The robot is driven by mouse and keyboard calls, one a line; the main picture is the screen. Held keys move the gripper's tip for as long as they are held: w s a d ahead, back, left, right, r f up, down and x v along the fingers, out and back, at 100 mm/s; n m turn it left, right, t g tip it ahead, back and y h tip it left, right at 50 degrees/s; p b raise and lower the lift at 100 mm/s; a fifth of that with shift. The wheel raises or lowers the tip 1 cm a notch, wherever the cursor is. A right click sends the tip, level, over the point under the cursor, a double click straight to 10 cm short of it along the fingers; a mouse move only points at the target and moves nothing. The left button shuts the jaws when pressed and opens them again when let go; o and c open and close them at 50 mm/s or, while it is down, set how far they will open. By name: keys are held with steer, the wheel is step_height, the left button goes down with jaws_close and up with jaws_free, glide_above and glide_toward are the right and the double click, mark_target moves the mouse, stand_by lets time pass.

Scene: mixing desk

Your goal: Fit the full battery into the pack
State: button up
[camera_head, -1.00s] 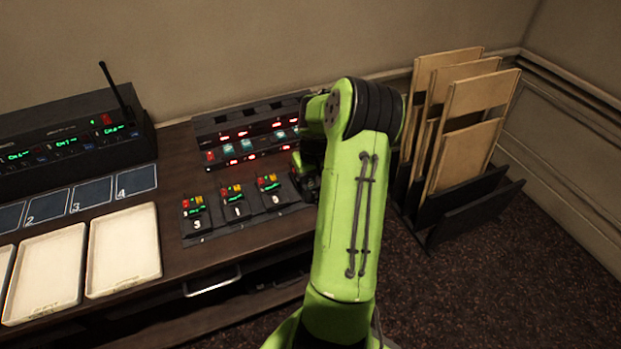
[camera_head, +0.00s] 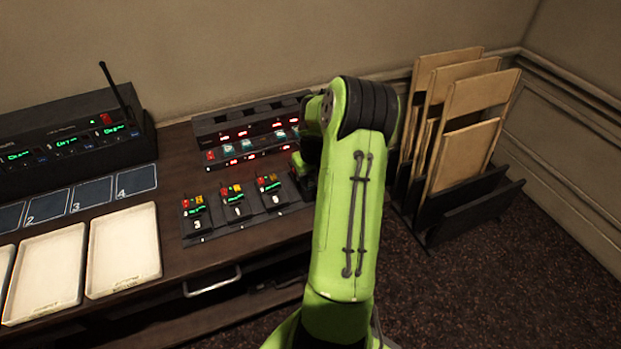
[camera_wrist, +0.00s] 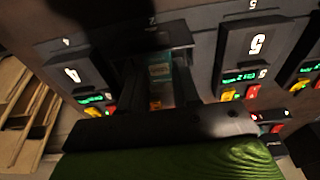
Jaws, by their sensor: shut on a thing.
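Several packs lie on the desk there, including one marked 3 (camera_head: 197,222).
A charger (camera_head: 250,136) with red lights and batteries stands behind the packs. White trays (camera_head: 124,250), numbered blue cards (camera_head: 91,194) and a receiver with an antenna (camera_head: 75,138) are at the left. A rack of wooden boards (camera_head: 462,130) stands right of my arm.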

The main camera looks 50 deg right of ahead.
steer(key=shift+f+b, duration=0.35)
steer(key=shift+f, duration=0.15)
steer(key=o, duration=0.9)
steer(key=shift+o, duration=0.4)
steer(key=o, duration=0.3)
steer(key=shift+r, duration=0.15)
steer(key=shift+r+p, duration=2.8)
steer(key=shift+r, duration=0.65)
